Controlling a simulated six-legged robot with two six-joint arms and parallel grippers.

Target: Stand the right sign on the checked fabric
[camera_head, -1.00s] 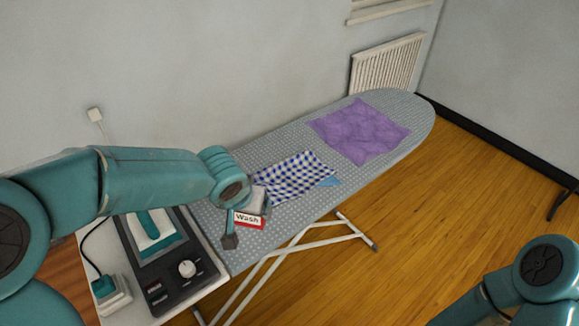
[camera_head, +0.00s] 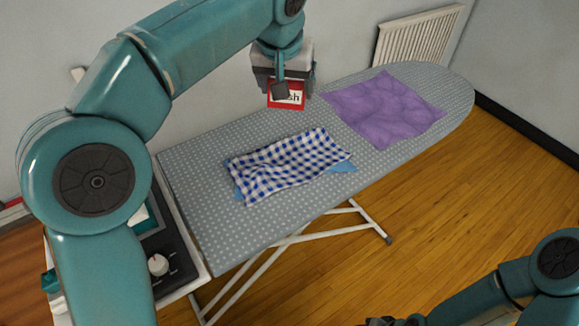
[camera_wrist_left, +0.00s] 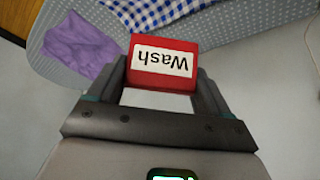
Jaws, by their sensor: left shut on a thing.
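A red sign with a white "Wash" label (camera_head: 290,104) is held in my left gripper (camera_head: 285,92), above the far side of the ironing board. In the left wrist view the sign (camera_wrist_left: 163,62) sits between the two fingers, its word upside down in the picture. The blue and white checked fabric (camera_head: 290,165) lies wrinkled on the board, below the sign in the head view and apart from it. It also shows at the top of the left wrist view (camera_wrist_left: 165,14). My right arm is at the bottom right; its jaws are not clearly visible.
The dotted grey ironing board (camera_head: 215,220) has bare cover around the fabric. A purple cloth (camera_head: 385,108) lies toward its far right end. Light blue cloth (camera_head: 343,167) peeks out under the checked fabric. A dark unit with a knob (camera_head: 157,264) stands at the left end.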

